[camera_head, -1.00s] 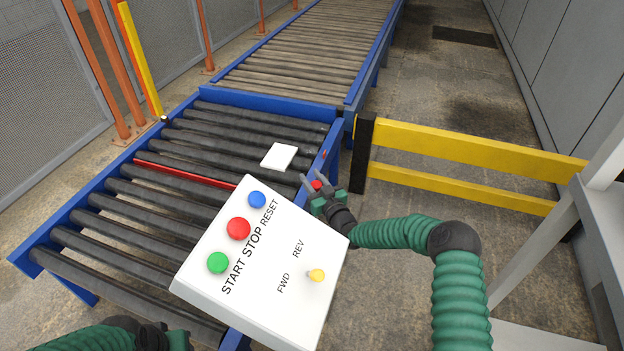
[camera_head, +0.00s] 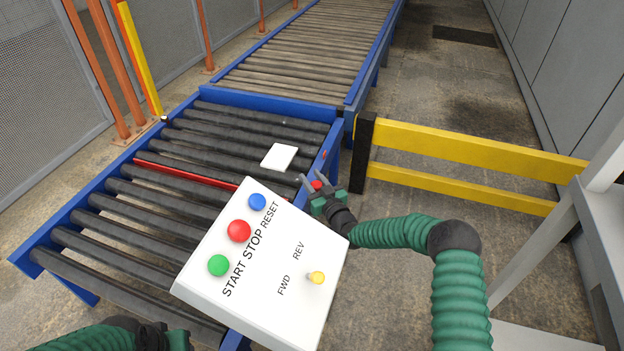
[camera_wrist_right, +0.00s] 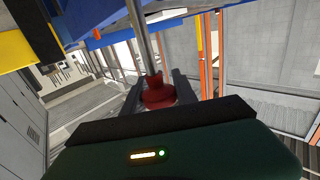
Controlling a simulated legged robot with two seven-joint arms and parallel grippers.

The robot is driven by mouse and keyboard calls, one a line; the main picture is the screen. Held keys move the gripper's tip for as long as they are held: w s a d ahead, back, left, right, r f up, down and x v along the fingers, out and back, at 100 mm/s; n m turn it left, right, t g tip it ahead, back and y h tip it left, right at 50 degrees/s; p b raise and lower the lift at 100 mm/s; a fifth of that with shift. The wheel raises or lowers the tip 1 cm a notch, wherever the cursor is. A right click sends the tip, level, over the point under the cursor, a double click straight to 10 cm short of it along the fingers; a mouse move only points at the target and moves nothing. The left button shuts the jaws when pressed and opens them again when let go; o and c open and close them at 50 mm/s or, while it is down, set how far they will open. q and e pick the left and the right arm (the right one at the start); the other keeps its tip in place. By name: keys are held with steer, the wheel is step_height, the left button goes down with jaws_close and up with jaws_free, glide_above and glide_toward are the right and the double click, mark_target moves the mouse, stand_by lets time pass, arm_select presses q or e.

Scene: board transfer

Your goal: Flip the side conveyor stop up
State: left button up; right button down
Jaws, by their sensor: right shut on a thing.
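A red bar (camera_head: 185,173) lies low between the dark rollers of the near conveyor and runs across it toward the white control box. A red knob (camera_head: 317,185) shows at the conveyor's right side; in the right wrist view the knob (camera_wrist_right: 157,92) sits on the end of a metal rod. My right gripper (camera_head: 311,182) is shut on this knob, with a finger on either side of it. My left gripper (camera_head: 178,340) shows only in part at the bottom left edge, and its fingers cannot be made out. A white board (camera_head: 279,157) lies flat on the rollers beyond the red bar.
The white control box (camera_head: 262,270) with coloured buttons and a yellow knob stands close in front of the conveyor's right side. A yellow barrier (camera_head: 470,150) stands to the right. A blue frame (camera_head: 262,97) edges the near conveyor, and a second roller conveyor continues behind it.

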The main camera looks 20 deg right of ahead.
step_height(320, 180, up, 5)
steer(key=shift+f+p, duration=0.15)
steer(key=shift+p, duration=1)
steer(key=c, duration=1)
jaws_free()
steer(key=shift+d, duration=0.1)
steer(key=shift+c, duration=0.2)
steer(key=s+d+p, duration=0.1)
steer(key=s+p, duration=0.1)
steer(key=s, duration=0.3)
steer(key=s+d+p, duration=0.1)
steer(key=s+p, duration=0.1)
steer(key=s, duration=0.4)
steer(key=s+d+p, duration=0.1)
steer(key=s+p, duration=0.1)
steer(key=s, duration=0.3)
steer(key=shift+s+f, duration=0.1)
steer(key=shift+s, duration=0.15)
